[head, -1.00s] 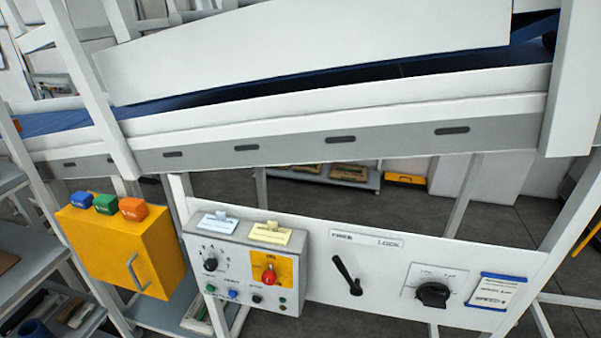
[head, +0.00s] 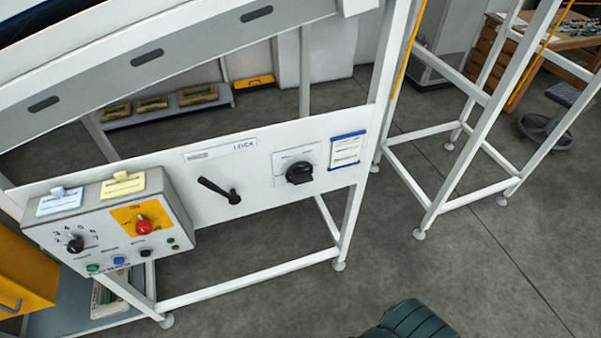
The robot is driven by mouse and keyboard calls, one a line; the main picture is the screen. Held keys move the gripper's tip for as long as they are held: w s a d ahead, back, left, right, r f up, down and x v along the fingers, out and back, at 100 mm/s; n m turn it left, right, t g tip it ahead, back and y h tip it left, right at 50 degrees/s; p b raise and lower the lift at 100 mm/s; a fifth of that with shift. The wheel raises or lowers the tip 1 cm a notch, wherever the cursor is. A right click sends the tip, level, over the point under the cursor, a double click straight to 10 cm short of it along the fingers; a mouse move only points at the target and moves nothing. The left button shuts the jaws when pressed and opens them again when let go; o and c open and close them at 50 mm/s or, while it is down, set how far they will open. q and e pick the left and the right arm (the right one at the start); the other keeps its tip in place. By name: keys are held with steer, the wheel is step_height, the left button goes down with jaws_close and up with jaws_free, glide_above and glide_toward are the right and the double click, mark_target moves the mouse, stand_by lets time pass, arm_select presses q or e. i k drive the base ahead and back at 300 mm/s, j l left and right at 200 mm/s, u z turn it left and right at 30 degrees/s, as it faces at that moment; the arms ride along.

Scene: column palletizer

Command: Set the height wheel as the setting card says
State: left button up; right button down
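A blue-edged white card (head: 346,150) is fixed at the right end of the white panel; its print is too small to read. Left of it is a black rotary knob (head: 299,173) on a white dial plate. No part is clearly labelled as the height wheel, and I cannot tell whether this knob is it. A black lever (head: 220,190) sits below the word LOCK. The grey control box (head: 115,222) carries a numbered black selector (head: 75,244), a red knob on yellow (head: 143,228), and small buttons. Neither gripper is in view.
A white card (head: 60,201) and a yellow card (head: 122,185) stand on the control box. A yellow cabinet (head: 25,275) is at the left. A dark green ribbed object (head: 408,320) shows at the bottom edge. White frame legs (head: 345,225) bound open grey floor at right.

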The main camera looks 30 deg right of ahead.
mark_target(299, 175)
steer(key=k+z, duration=0.15)
steer(key=z, duration=1.3)
